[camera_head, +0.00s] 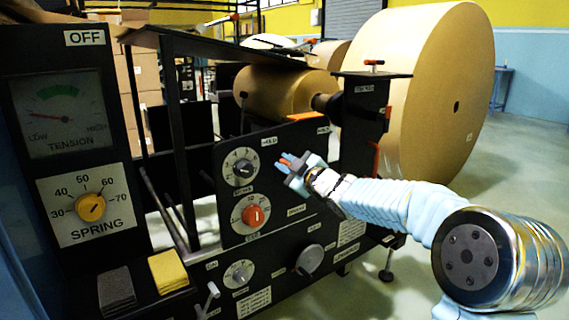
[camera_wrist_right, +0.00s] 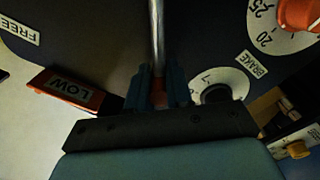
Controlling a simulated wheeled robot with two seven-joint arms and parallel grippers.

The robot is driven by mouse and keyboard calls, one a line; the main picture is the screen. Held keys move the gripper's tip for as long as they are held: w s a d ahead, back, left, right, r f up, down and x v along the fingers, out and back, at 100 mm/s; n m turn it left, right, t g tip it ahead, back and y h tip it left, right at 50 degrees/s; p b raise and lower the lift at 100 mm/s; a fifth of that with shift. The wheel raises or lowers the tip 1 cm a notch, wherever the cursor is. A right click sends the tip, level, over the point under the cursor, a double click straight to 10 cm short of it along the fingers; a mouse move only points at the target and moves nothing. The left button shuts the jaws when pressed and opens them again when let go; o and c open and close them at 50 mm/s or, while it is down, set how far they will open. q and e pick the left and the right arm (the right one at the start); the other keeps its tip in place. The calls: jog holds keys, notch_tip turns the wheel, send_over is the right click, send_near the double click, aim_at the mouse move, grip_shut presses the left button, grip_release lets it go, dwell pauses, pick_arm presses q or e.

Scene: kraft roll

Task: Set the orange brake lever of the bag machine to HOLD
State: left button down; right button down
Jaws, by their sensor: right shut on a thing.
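The brake lever shows in the right wrist view as a bare metal rod (camera_wrist_right: 156,35) with a reddish-orange part between my fingers. My right gripper (camera_wrist_right: 157,88) is shut on that orange part. In the head view my right gripper (camera_head: 288,163) is at the black machine panel (camera_head: 275,185), with a bit of orange between its fingers. A small label that looks like HOLD (camera_head: 268,142) sits just above and left of it. A FREE label (camera_wrist_right: 20,32) is at the upper left of the right wrist view, left of the rod. My left gripper is out of view.
A large kraft roll (camera_head: 440,90) stands behind.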

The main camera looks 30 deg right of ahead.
jog(key=shift+f, duration=0.35)
jog(key=c, duration=1.1)
grip_release()
jog(key=shift+o, duration=0.3)
jog(key=shift+r, duration=0.15)
jog(key=shift+s, duration=0.1)
jog(key=s+d+p, duration=0.1)
jog(key=s, duration=1.2)
jog(key=shift+s, duration=0.3)
